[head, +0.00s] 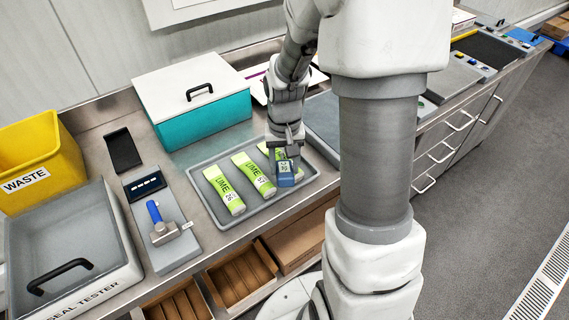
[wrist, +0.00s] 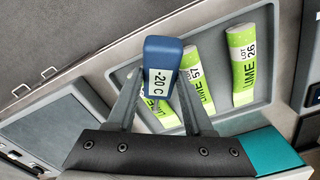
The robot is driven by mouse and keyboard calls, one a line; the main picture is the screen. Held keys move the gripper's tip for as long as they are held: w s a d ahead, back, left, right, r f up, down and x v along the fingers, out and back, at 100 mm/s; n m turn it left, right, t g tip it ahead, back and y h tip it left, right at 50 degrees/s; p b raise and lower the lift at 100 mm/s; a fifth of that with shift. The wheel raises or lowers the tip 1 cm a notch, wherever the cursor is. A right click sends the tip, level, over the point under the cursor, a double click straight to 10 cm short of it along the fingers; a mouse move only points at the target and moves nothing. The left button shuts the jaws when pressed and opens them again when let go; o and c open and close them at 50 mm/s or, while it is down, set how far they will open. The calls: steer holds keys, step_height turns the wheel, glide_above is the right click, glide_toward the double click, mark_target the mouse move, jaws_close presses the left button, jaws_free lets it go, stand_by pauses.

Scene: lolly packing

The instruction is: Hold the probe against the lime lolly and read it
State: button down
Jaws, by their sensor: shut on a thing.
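Three lime-green packs marked LIME lie side by side in a grey tray (head: 245,220): the left lolly (head: 224,188), the middle lolly (head: 254,174) and the right lolly (head: 264,148). My gripper (head: 285,157) is shut on the blue probe (head: 286,179), over the right lolly and partly hiding it. In the wrist view the probe (wrist: 162,55) sits between my fingertips, its label or display (wrist: 160,82) reading -20 C. The partly covered lolly (wrist: 159,112) shows behind it. I cannot tell for certain whether the probe touches the lolly.
A teal box (head: 205,122) with a white lid stands behind the tray. Left are a grey unit (head: 173,255) with a blue-handled tool (head: 157,222), a seal tester (head: 70,250) and a yellow waste bin (head: 40,160).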

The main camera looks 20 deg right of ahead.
mark_target(284, 169)
steer(key=shift+r, duration=0.1)
steer(key=shift+r+p, duration=2.7)
steer(key=shift+r, duration=0.8)
steer(key=shift+f, duration=0.1)
